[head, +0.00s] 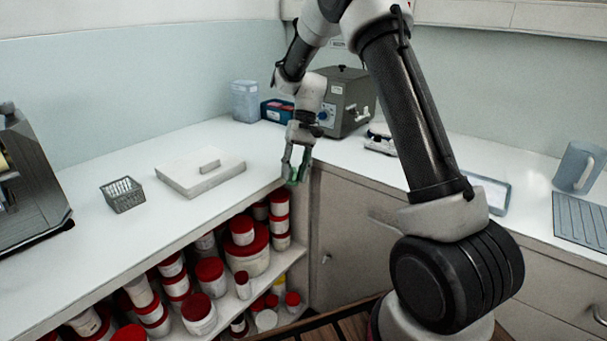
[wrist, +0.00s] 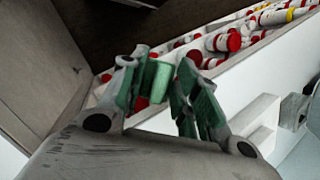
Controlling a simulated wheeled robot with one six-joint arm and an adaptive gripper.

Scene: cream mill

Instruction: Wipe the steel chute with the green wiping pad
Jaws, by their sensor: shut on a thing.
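My gripper (head: 297,172) is at the front edge of the counter near the inner corner, pointing down. It is shut on the green wiping pad, which shows as a small green patch (head: 292,181) at the fingertips. In the wrist view, the pad (wrist: 154,82) is a pale green block between the fingers of my gripper (wrist: 165,85), near the left finger. The fingers have darker green faces. I cannot clearly make out the steel chute in either view; a dark metal machine (head: 32,180) stands at the left edge, partly cut off.
Below the counter (head: 85,245), shelves hold several red-lidded jars (head: 248,255). On top are a wire basket (head: 123,194), a pale flat slab (head: 200,176), a grey box machine (head: 346,102) and a scale (head: 380,138). A jug (head: 577,168) and ribbed tray (head: 582,218) sit right.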

